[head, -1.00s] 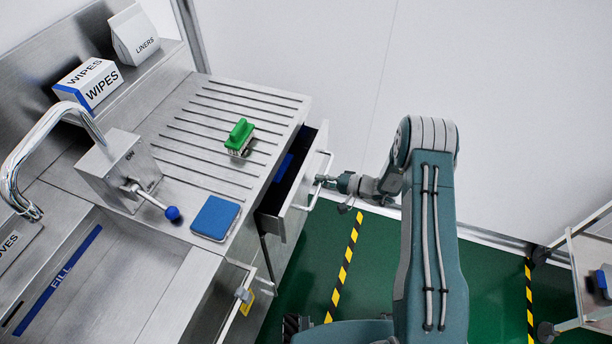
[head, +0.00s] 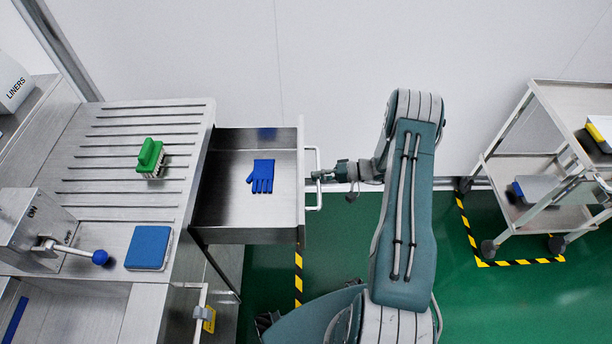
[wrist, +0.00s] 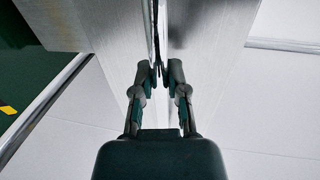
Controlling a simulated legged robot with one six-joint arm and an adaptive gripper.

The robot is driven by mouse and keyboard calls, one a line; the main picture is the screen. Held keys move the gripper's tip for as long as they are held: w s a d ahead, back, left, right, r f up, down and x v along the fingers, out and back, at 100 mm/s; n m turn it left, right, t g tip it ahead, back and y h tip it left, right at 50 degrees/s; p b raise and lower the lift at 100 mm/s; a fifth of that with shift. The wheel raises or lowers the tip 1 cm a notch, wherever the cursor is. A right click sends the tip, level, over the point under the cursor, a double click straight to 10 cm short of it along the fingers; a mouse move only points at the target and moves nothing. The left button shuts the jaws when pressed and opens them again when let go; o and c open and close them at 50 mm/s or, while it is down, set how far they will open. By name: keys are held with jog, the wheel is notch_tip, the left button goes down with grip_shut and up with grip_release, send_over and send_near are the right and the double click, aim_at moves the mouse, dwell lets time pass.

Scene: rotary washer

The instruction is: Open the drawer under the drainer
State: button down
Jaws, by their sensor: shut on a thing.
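The drawer (head: 222,207) under the ribbed drainer (head: 105,118) stands well open, pulled out to the right. My gripper (head: 318,176) is shut on the drawer's bar handle (head: 313,203) at the drawer's front. In the wrist view my gripper's fingers (wrist: 159,72) close on the thin handle, with the drawer front's grey metal close by. The fingertips are small in the head view.
A green brush (head: 150,157) and a blue sponge (head: 148,247) lie on the counter. A lever with a blue knob (head: 100,257) is at the left. A two-shelf trolley (head: 545,165) stands at the right. Green floor (head: 400,240) is clear between.

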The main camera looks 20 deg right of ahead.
jog(key=shift+s+d+f, duration=0.2)
jog(key=shift+d, duration=0.05)
jog(key=c, duration=0.6)
grip_release()
jog(key=shift+c, duration=0.2)
jog(key=shift+w, duration=0.1)
jog(key=shift+r, duration=0.1)
jog(key=v, duration=1.2)
